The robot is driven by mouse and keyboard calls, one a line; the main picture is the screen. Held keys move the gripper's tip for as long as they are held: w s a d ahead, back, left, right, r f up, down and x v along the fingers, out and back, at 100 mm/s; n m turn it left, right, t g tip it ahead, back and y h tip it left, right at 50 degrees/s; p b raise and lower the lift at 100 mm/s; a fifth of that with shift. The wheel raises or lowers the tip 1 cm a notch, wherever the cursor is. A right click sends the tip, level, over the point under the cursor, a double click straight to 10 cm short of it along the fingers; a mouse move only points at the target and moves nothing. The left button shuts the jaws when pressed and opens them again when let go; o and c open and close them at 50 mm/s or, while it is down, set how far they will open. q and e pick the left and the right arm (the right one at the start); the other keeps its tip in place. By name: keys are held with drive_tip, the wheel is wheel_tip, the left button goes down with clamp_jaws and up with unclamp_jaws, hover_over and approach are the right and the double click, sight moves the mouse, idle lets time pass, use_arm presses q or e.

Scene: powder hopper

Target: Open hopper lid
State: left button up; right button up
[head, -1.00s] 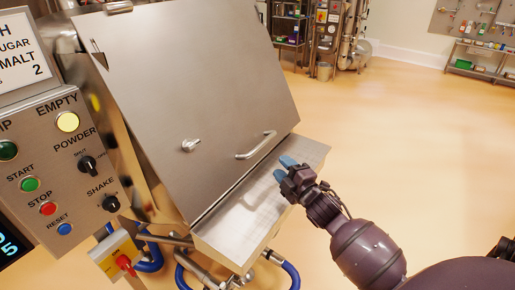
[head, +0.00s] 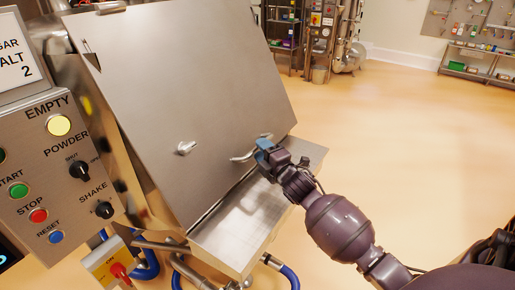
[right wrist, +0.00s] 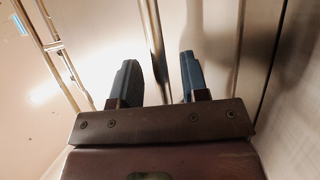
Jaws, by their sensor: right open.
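The steel hopper lid (head: 190,90) is a large sloped panel, shut down on the hopper. A curved bar handle (head: 243,157) sits near its lower right, and a small latch knob (head: 185,148) is to the left of it. My right gripper (head: 264,146) is at the right end of the handle, its blue fingertips partly covering it. In the right wrist view the two blue fingers (right wrist: 157,82) are apart, with a shiny bar (right wrist: 155,45) showing between and beyond them. Whether they touch the handle cannot be told. My left gripper is not in view.
A steel ledge (head: 240,217) juts out below the lid. A control panel (head: 60,170) with buttons and knobs stands at the left. A red switch (head: 118,270) and blue hoses (head: 289,277) are below. The floor at right is clear.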

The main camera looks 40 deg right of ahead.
drive_tip(key=shift+w+r, duration=0.15)
drive_tip(key=shift+w, duration=0.8)
drive_tip(key=shift+c, duration=0.4)
clamp_jaws()
